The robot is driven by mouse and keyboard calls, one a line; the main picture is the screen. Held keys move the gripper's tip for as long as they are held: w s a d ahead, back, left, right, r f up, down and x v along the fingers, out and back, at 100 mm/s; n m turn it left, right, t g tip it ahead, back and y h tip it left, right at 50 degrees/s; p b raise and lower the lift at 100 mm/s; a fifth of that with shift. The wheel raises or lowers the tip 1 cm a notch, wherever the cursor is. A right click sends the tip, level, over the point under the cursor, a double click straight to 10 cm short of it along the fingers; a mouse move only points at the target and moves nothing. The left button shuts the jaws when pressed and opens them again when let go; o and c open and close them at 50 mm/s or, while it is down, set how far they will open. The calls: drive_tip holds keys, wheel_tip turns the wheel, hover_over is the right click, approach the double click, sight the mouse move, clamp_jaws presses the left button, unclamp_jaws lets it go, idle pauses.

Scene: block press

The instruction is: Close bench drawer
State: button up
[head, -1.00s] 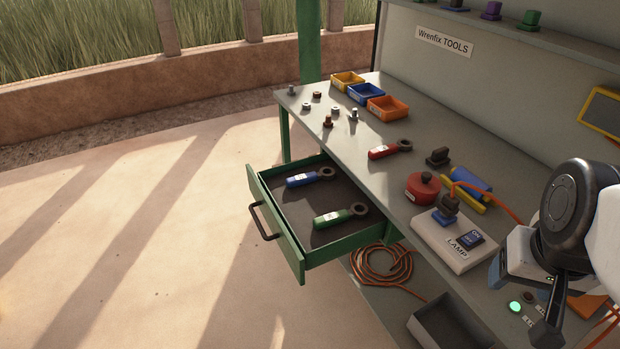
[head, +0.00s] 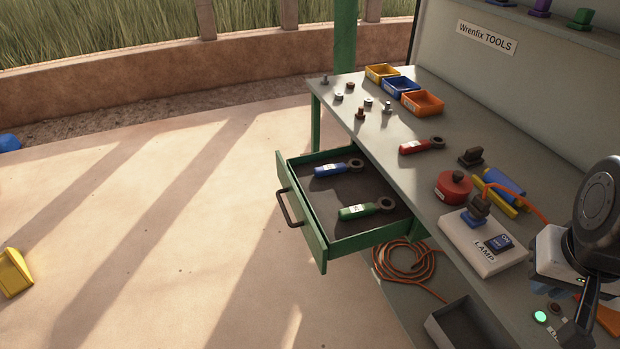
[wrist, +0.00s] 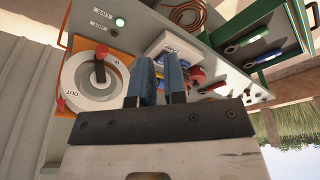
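The green bench drawer (head: 316,238) stands pulled out from the left side of the grey workbench (head: 430,165). Its dark handle (head: 289,208) is on the front panel. A blue-handled tool (head: 338,168) and a green-handled tool (head: 366,209) lie inside it. The drawer also shows at the upper right of the wrist view (wrist: 280,58). My gripper (wrist: 159,62) shows two blue fingers close together with a narrow gap and nothing seen between them. It is over the bench's right part, well apart from the drawer. Its fingertips are hard to make out in the head view.
On the bench are a lamp switch box (head: 483,242), a red round container (head: 454,187), a red tool (head: 422,145) and small bins (head: 422,103). An orange cable coil (head: 404,262) and a grey tray (head: 462,325) are below. The floor before the drawer is clear.

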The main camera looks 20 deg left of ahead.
drive_tip(key=w+a+n, duration=0.1)
drive_tip(key=w, duration=0.1)
drive_tip(key=w+a+n, duration=0.1)
drive_tip(key=w, duration=0.1)
drive_tip(key=w+a+n+g, duration=0.1)
drive_tip(key=w+a, duration=0.1)
drive_tip(key=shift+w+h, duration=0.3)
drive_tip(key=shift+h, duration=0.1)
clamp_jaws()
drive_tip(key=w+a+f+n+h, duration=0.35)
drive_tip(key=w+a+n, duration=0.45)
drive_tip(key=w+a, duration=0.65)
drive_tip(key=w+a+f+n+t+h, duration=0.1)
drive_tip(key=a+f+n, duration=0.3)
drive_tip(key=a, duration=0.6)
drive_tip(key=w+a+f+n, duration=0.15)
drive_tip(key=a+f, duration=0.35)
drive_tip(key=a, duration=0.5)
drive_tip(key=s+a+f+n+t, duration=0.1)
drive_tip(key=s+a+f+n, duration=0.1)
drive_tip(key=a+f, duration=0.4)
drive_tip(key=s+a+f+n+t+h, duration=0.1)
drive_tip(key=a+f+n, duration=0.4)
drive_tip(key=a, duration=0.8)
drive_tip(key=s+a+f+n+t, duration=0.2)
drive_tip(key=s+a+f+n, duration=0.1)
drive_tip(key=s+a+f, duration=0.2)
drive_tip(key=a+f, duration=0.2)
drive_tip(key=a, duration=0.2)
drive_tip(key=shift+a, duration=0.15)
